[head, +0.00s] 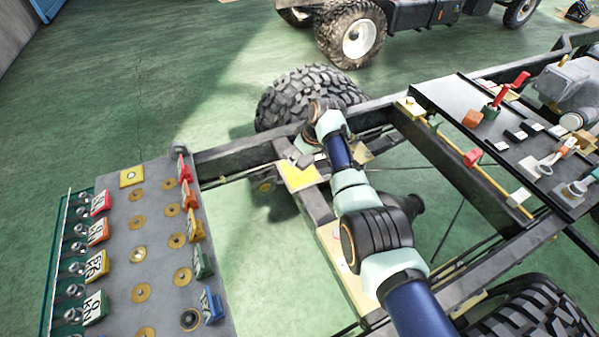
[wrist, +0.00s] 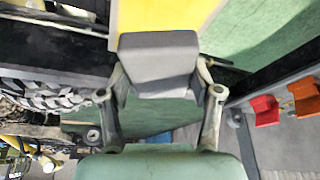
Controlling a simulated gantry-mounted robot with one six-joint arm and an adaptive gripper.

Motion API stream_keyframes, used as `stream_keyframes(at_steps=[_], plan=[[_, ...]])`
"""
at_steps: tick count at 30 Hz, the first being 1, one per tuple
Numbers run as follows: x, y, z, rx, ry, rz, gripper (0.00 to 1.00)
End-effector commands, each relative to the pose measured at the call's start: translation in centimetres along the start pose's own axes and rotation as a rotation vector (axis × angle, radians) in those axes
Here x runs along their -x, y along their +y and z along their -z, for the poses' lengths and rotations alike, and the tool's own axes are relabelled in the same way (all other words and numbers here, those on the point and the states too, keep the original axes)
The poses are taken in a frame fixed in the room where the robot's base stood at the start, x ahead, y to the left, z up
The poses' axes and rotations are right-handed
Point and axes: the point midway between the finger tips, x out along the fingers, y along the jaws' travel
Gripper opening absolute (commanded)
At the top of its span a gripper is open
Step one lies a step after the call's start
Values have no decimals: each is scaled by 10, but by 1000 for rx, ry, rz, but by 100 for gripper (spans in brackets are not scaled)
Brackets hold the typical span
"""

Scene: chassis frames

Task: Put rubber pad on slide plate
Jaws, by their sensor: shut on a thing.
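My gripper (wrist: 160,88) is shut on a grey block, seemingly the rubber pad (wrist: 158,55), with one finger on each side of it. In the head view my gripper (head: 303,157) is small and partly hidden by its wrist, at the chassis frame's left cross-member. A yellow plate (head: 299,177), possibly the slide plate, lies on the frame just below the gripper. In the wrist view the yellow plate (wrist: 165,14) shows beyond the pad, which overlaps its near edge in the picture. I cannot tell whether pad and plate touch.
A grey board (head: 158,230) with coloured tags and brass rings stands at left. A black tray (head: 510,140) with tools and parts lies at right on the chassis frame (head: 235,158). A big tyre (head: 300,93) is just behind the gripper. Orange tags (wrist: 302,97) show at the wrist view's right.

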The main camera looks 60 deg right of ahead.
Motion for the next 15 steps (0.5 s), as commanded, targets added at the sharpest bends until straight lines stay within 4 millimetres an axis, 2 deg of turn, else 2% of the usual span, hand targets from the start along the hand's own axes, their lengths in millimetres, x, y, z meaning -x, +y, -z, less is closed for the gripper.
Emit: stream_keyframes(at_steps=[2,8,15], plan=[[-10,0,-4,1,2,-1,24],[-15,0,-6,0,1,-1,24],[-52,0,-21,-1,1,0,24]])
